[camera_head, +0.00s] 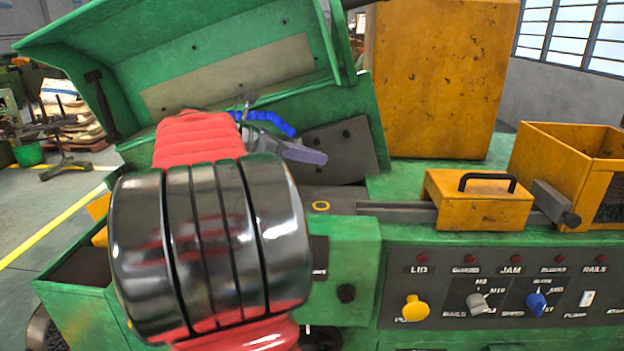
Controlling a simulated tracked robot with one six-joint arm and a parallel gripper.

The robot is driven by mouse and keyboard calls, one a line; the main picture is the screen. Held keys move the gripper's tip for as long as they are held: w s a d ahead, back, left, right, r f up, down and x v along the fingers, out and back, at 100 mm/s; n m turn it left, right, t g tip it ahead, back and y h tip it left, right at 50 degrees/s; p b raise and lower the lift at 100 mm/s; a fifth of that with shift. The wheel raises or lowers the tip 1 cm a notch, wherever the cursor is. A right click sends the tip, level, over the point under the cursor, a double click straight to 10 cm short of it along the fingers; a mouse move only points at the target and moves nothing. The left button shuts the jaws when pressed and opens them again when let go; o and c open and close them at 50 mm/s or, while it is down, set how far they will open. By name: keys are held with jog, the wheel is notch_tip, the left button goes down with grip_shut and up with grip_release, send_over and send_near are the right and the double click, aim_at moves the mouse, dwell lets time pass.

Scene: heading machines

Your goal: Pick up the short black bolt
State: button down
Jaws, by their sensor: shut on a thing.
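The short black bolt cannot be made out in the camera_head view. My gripper (290,148) shows only in part, as a grey, purplish piece beyond my red and black arm, over the opening of the green machine (365,255). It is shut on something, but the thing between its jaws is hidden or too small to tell. The machine's green lid (85,35) stands raised behind my gripper. A blue segmented hose (272,122) shows just behind my gripper.
A yellow box with a black handle (485,212) sits right of the opening. An open yellow bin (545,170) stands at the far right, holding dark contents. A tall yellow cabinet (440,75) rises behind. A control panel (500,290) with knobs fills the front right.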

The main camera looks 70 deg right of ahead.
notch_tip(320, 180, up, 9)
dwell(0.3)
dwell(0.5)
